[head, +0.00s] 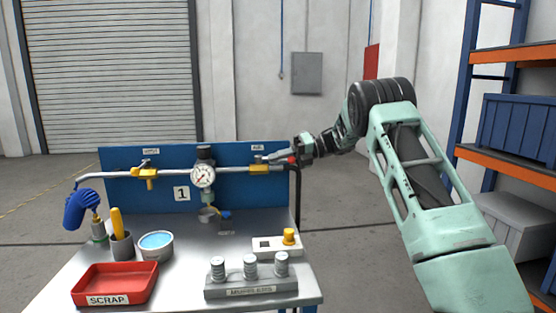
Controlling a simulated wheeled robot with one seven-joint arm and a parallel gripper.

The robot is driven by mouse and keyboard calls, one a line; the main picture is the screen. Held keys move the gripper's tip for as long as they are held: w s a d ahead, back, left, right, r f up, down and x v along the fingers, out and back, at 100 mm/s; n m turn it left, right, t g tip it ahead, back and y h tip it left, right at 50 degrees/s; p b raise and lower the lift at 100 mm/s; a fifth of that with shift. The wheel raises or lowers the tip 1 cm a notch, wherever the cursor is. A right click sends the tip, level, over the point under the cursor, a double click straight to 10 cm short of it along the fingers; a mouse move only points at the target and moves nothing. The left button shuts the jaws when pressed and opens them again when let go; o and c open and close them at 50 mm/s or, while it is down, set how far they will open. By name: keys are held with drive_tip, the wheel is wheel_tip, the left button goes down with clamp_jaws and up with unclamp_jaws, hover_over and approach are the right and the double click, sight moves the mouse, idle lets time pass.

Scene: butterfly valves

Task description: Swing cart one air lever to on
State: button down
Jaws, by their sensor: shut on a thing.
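Cart one (182,193) carries a blue back panel with a "1" plate and a pipe along it. The air valve (258,169) is a yellow body on the pipe at the right, under a small label that appears to read "AIR". Its lever (272,157) runs to the right from the valve, slightly above the pipe; its exact angle is hard to tell. My gripper (286,155) reaches in from the right and is shut on the lever's outer end, partly hiding it.
A second yellow valve (147,173) and a round gauge (203,176) sit on the same pipe. The bench holds a red scrap tray (114,284), a bowl (156,246), a grey block with several knobs (251,286) and a yellow-button box (277,246). A black hose hangs below my gripper.

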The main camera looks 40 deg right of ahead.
drive_tip(key=shift+s+d+f, duration=0.15)
drive_tip(key=shift+s+f, duration=0.05)
drive_tip(key=shift+f, duration=0.3)
drive_tip(key=c, duration=1.5)
unclamp_jaws()
drive_tip(key=shift+r, duration=0.1)
drive_tip(key=shift+r+m+t, duration=0.15)
drive_tip(key=shift+m+t, duration=0.15)
